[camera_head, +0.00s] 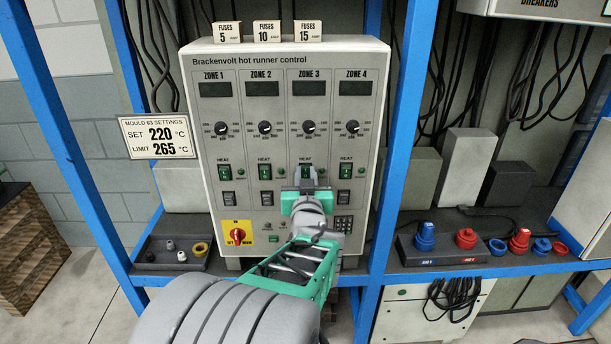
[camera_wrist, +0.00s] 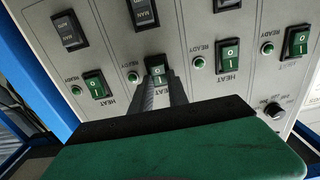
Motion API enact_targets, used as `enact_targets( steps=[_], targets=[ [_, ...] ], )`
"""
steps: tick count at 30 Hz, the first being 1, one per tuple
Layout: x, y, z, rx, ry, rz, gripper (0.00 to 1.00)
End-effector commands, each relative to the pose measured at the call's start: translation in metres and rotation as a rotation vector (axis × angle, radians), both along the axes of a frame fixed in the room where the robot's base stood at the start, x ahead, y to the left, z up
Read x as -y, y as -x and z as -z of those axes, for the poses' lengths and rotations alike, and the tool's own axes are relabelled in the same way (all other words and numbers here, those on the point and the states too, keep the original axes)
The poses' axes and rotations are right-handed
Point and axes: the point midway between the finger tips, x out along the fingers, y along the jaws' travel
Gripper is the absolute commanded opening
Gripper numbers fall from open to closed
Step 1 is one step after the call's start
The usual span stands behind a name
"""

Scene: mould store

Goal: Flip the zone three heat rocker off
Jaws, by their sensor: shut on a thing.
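The zone three heat rocker (camera_head: 306,171) is a green switch in a dark frame, third from the left in the heat row of the grey control box (camera_head: 214,145). My gripper (camera_head: 306,184) reaches up to it from below and partly covers it. In the wrist view, which is turned over, my gripper (camera_wrist: 163,84) has its narrow fingers close together at this rocker (camera_wrist: 156,67), shut on its lower part.
The zone four heat rocker (camera_head: 346,171) and zone two heat rocker (camera_head: 265,172) sit close on either side. Black switches lie below the row. A red rotary switch (camera_head: 237,235) is at lower left. Blue posts (camera_head: 405,130) flank the box.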

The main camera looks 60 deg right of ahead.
Motion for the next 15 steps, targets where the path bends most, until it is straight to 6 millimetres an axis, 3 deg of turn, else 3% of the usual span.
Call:
enact_targets(
  steps=[15],
  targets=[
    [0.0,0.001,0.015,0.04,0.084,0.003,0.0]
  ],
)
